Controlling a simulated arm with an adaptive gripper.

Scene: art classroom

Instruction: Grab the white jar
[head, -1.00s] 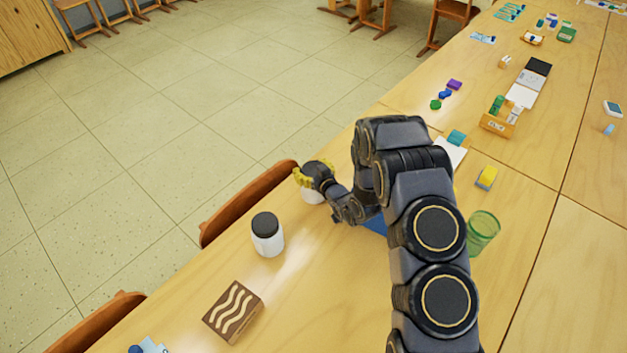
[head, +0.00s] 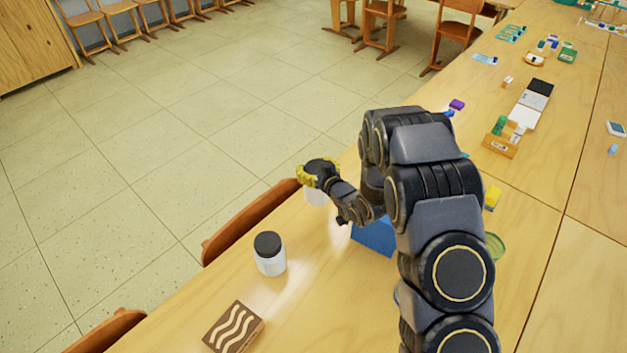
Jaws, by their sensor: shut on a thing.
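A white jar (head: 314,197) is under my gripper (head: 319,173) at the table's left edge, in the middle of the head view. The yellow fingertips close around its upper part and hide most of the top. The lower white body shows below them. A second white jar with a black lid (head: 270,255) stands upright on the table, nearer and to the left, apart from my gripper.
A blue box (head: 374,237) sits right of the held jar, partly behind my arm. A brown block with white wavy lines (head: 233,327) lies in front. A green cup (head: 495,246) is mostly hidden by my arm. A chair back (head: 250,220) borders the table's left edge.

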